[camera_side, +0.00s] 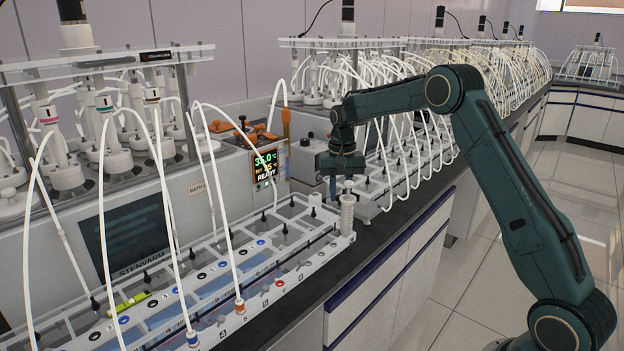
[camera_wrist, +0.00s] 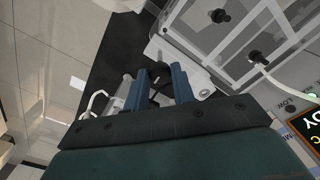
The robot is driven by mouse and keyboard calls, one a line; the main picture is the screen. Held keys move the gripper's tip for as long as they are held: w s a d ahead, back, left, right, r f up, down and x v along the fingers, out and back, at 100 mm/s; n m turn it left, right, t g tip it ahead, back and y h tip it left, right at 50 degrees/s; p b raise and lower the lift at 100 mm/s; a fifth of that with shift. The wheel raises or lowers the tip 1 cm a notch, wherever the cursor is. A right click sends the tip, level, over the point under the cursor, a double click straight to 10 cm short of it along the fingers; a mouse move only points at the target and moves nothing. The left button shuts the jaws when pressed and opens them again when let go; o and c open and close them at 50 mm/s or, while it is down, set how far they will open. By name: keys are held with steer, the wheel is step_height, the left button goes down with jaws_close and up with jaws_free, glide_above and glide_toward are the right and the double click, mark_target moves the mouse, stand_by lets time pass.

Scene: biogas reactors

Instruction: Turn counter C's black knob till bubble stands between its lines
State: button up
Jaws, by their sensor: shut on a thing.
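My gripper (camera_side: 341,186) points down at the front right corner of the long white counter rack (camera_side: 345,240), by a pale ribbed post (camera_side: 347,212). In the wrist view its two blue fingers (camera_wrist: 162,74) are closed on a small dark, rounded part, which looks like the black knob (camera_wrist: 160,84). The fingers and palm hide most of it. No bubble or pair of lines can be made out in either view, and I cannot read a letter C on the rack.
Several thin white hoses (camera_side: 228,200) arch over the rack. A bath controller (camera_side: 266,165) with a lit display stands behind the gripper. Further racks (camera_side: 400,185) run along the bench to the right. The aisle floor (camera_side: 440,300) is clear.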

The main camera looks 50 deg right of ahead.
steer(key=shift+n, duration=2.1)
steer(key=o, duration=1)
steer(key=shift+r, duration=0.15)
step_height(320, 180, up, 14)
steer(key=shift+f, duration=0.2)
